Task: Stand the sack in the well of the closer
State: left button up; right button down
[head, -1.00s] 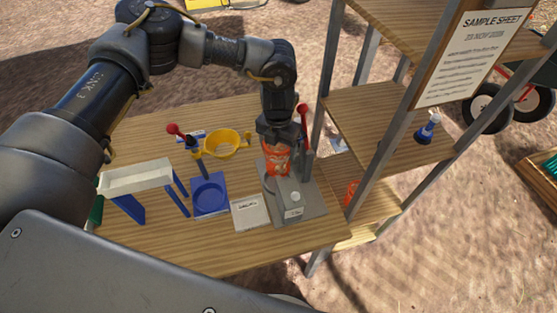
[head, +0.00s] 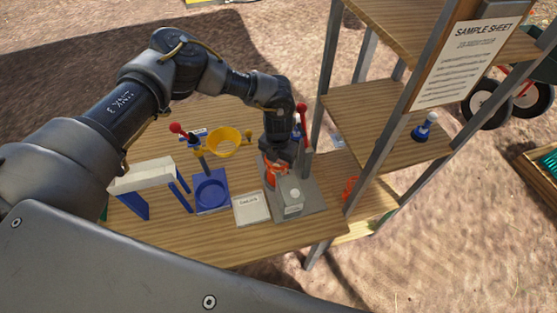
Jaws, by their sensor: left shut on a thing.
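The orange mesh sack (head: 271,178) is held under my left gripper (head: 279,158), which is shut on its top and points down. Only a small part of the sack shows, between the gripper and the grey closer (head: 316,206). The closer has a flat grey base, a block with a pale round knob and a red-tipped lever standing up behind. The sack is at the well, behind the block. The block hides its lower end, so I cannot tell whether it rests on the bottom. My right gripper is out of view.
Left of the closer stand a small white labelled plate (head: 252,208), a blue stand (head: 211,191) with a red-knobbed post, a yellow bowl (head: 226,142) and a white-topped blue rack (head: 142,174). A wooden shelf unit (head: 385,125) with metal posts rises close on the right.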

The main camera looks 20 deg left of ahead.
pick_arm(q)
jog(key=shift+f, duration=0.15)
jog(key=o, duration=1)
jog(key=shift+o, duration=0.2)
jog(key=shift+r, duration=0.35)
jog(key=shift+r+b, duration=0.3)
jog(key=shift+r, duration=0.1)
notch_tip(320, 180, up, 11)
jog(key=b, duration=0.3)
